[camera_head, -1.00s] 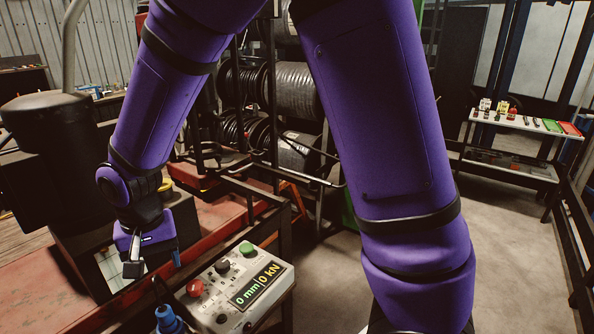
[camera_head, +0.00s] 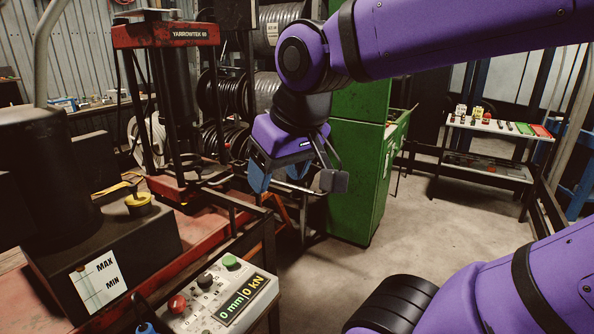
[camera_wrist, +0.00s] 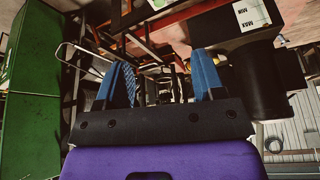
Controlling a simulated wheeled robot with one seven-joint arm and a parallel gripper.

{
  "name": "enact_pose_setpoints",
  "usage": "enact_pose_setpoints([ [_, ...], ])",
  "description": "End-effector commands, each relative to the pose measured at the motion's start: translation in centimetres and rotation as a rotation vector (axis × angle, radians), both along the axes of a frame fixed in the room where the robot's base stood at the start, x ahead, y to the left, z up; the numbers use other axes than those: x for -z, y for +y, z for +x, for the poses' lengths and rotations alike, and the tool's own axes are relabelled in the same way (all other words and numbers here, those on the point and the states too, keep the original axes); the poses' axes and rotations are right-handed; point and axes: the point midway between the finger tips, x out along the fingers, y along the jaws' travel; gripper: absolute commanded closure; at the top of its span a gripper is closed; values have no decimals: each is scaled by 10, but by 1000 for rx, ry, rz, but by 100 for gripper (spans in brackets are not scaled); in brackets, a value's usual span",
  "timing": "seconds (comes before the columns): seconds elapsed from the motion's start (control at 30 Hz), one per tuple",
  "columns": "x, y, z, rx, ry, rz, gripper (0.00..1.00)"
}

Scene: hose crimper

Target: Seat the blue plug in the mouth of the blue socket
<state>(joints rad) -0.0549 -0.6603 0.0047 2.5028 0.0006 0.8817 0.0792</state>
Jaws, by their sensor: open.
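My gripper (camera_head: 296,182) hangs in mid-air left of the green cabinet, with its jaws apart and nothing seen between them. Its blue-padded fingers also show in the wrist view (camera_wrist: 163,78), spread with a clear gap. A small blue piece (camera_head: 146,328) shows at the bottom edge of the head view, left of the control panel. It is cut off, and I cannot tell whether it is the plug or the socket. No other part that I can name as the plug or socket is in view. My gripper is well above and right of that blue piece.
The control panel (camera_head: 222,300) with red and green buttons reads 0 mm, 0 kN. A black tank (camera_head: 135,250) with a yellow cap stands behind it. A red press frame (camera_head: 165,35) and green cabinet (camera_head: 358,150) stand farther back. Open floor lies right of the cabinet.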

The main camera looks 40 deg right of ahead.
Motion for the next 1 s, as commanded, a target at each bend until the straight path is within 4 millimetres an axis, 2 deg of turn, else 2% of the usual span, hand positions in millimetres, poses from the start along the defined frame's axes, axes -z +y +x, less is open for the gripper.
enact_pose_setpoints([
  [0.1,-4,-9,-18,-4,-31,-16,37],
  [0.23,-5,-12,-27,-11,-43,-26,37],
  [1.0,-5,-13,-28,-12,-45,-27,37],
])
